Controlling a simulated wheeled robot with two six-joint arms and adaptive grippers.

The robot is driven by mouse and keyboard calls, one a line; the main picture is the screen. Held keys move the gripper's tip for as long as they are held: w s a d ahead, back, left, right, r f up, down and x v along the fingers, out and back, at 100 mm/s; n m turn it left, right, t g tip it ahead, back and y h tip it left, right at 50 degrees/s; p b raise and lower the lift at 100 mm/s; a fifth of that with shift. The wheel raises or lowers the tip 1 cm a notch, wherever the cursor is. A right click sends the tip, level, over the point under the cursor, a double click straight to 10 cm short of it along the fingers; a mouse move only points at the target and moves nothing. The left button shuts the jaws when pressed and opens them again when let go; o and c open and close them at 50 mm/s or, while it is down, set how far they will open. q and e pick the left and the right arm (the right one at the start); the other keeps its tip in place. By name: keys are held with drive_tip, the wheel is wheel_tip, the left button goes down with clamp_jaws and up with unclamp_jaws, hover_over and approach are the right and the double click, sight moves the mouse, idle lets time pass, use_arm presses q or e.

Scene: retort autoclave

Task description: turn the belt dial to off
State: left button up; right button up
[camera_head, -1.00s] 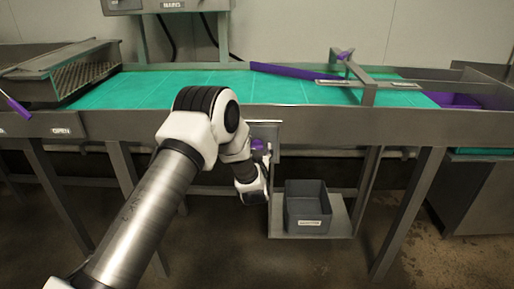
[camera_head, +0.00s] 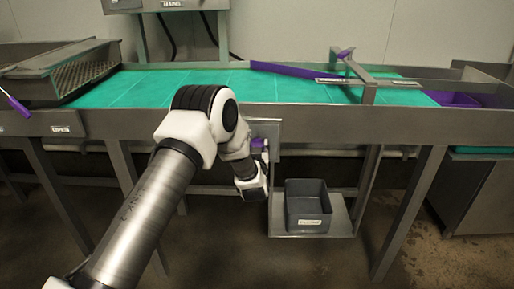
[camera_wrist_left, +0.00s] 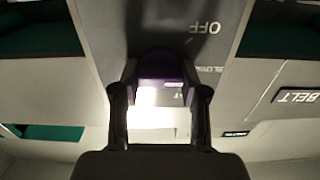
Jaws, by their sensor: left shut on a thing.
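The belt dial is a purple knob (camera_wrist_left: 162,66) on a grey panel (camera_wrist_left: 185,18). In the left wrist view it sits between the fingers of my left gripper (camera_wrist_left: 160,88), which is shut on it. The word OFF (camera_wrist_left: 205,28) shows upside down beside the knob, with a smaller SLOW label (camera_wrist_left: 210,69) near it. In the head view the purple knob (camera_head: 257,143) shows under the front edge of the conveyor, partly hidden by my left wrist. The dial's exact pointing direction is hard to tell. My right gripper is not in view.
The teal belt (camera_head: 190,88) runs across the conveyor frame (camera_head: 340,122). A grey bin (camera_head: 307,207) stands on a low shelf (camera_head: 341,214) right of my left wrist. A BELT plate (camera_wrist_left: 298,97) shows in the wrist view. Conveyor legs flank the open floor below.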

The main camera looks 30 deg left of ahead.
use_arm(q)
drive_tip(key=n+b, duration=0.4)
drive_tip(key=n, duration=0.1)
drive_tip(key=shift+a+f+n+b, duration=0.1)
drive_tip(key=shift+f+n+b, duration=0.1)
drive_tip(key=shift+n+b, duration=0.15)
drive_tip(key=n+b, duration=0.2)
drive_tip(key=shift+s+n, duration=0.1)
drive_tip(key=shift+n, duration=0.25)
drive_tip(key=shift+r+n+b, duration=0.15)
drive_tip(key=shift+n+b, duration=0.35)
drive_tip(key=shift+b, duration=0.05)
drive_tip(key=o, duration=1.1)
drive_tip(key=shift+o, duration=0.2)
